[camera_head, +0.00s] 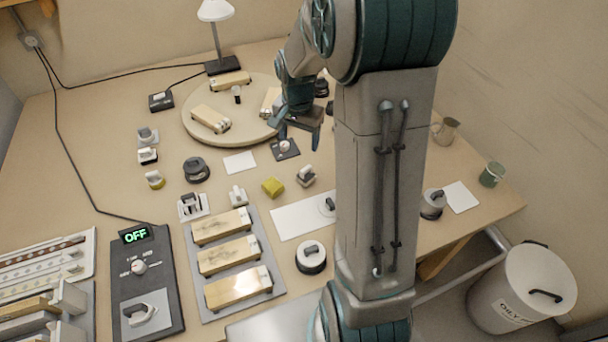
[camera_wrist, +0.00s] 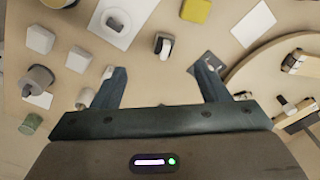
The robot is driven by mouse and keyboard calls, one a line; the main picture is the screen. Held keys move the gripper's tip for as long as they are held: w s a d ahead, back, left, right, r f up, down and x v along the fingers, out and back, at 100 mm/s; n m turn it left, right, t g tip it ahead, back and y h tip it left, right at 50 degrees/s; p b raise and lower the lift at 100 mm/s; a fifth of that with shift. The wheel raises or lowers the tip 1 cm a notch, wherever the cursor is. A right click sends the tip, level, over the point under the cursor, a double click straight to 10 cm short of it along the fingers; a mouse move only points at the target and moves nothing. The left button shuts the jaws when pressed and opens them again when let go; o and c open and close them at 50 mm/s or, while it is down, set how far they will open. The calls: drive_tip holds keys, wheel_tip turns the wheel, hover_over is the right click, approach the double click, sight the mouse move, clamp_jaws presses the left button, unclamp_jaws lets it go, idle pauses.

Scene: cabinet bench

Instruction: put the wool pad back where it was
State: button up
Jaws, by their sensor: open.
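I cannot tell for sure which object is the wool pad. Small handled pieces stand about the bench: a pale one with a grey grip (camera_head: 306,177), also in the wrist view (camera_wrist: 163,45); a white-knobbed one on a dark square plate (camera_head: 286,148), also in the wrist view (camera_wrist: 207,65); and a round white-topped one with a black handle (camera_head: 311,257). A yellow block (camera_head: 273,187) lies beside the first. My gripper (camera_head: 300,132) is open and empty above the bench, near the dark plate. In the wrist view bare tabletop shows between its fingers (camera_wrist: 160,88).
A round board (camera_head: 193,125) with wooden blocks is at the back. A grey tray (camera_head: 247,309) holds wooden blocks; a control box (camera_head: 140,267) reads OFF. A white bin (camera_head: 524,290) is beyond. My arm hides the bench's right middle.

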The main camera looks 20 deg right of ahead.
drive_tip(key=s+a+r+n, duration=0.2)
drive_tip(key=s+r+n, duration=0.1)
drive_tip(key=s, duration=0.4)
drive_tip(key=s+a+r+n+t, duration=0.1)
drive_tip(key=s+a+r+n, duration=0.1)
drive_tip(key=s, duration=0.4)
drive_tip(key=s+a+r+n+t, duration=0.1)
drive_tip(key=s+a+r+n, duration=0.2)
drive_tip(key=s, duration=0.4)
wheel_tip(320, 180, up, 2)
drive_tip(key=shift+s+r+n, duration=0.1)
drive_tip(key=shift+s+n, duration=0.2)
drive_tip(key=shift+n, duration=0.6)
